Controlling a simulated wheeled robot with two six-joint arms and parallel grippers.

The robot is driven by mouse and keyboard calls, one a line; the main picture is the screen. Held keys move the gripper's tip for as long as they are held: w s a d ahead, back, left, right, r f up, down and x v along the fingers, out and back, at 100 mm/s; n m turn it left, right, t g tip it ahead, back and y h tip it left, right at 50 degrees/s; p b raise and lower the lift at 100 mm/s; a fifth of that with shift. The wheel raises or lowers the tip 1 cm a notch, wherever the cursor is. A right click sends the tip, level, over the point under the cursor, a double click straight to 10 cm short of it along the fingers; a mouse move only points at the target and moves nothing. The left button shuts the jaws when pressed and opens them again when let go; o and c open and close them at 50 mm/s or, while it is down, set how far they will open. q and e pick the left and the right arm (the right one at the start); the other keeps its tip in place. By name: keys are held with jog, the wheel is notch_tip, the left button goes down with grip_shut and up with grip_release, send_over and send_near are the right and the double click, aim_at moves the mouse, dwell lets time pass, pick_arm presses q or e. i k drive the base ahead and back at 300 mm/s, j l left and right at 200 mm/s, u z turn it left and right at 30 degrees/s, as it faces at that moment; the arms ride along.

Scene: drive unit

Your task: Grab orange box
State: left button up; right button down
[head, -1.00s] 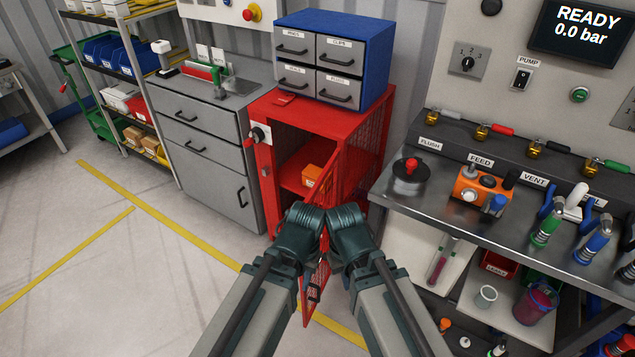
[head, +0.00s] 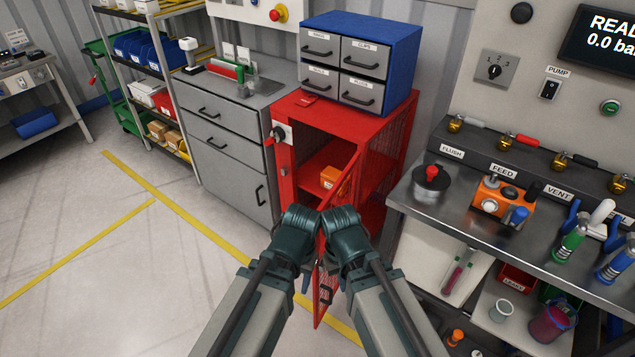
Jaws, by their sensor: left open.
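The orange box (head: 328,177) sits on the inner shelf of the red cabinet (head: 345,122), near the open front. The cabinet's red mesh door (head: 322,300) stands swung open toward me, and its edge passes just right of the box. My two arms rise in front of the cabinet, with their joints close together below the box. Only a small part of my left gripper (head: 306,282) shows, low beside the door and mostly hidden by my arm. It is open and away from the box. My right gripper is hidden behind my arm.
A blue drawer unit (head: 366,60) stands on the cabinet. Grey drawers (head: 231,135) stand on the left. A steel bench (head: 460,210) with an orange device (head: 503,199) stands on the right. The floor at left is clear, with yellow lines.

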aim_at(328, 176)
jog(key=u, duration=1.1)
jog(key=i, duration=2.8)
jog(key=i+z, duration=0.15)
jog(key=z, duration=3.8)
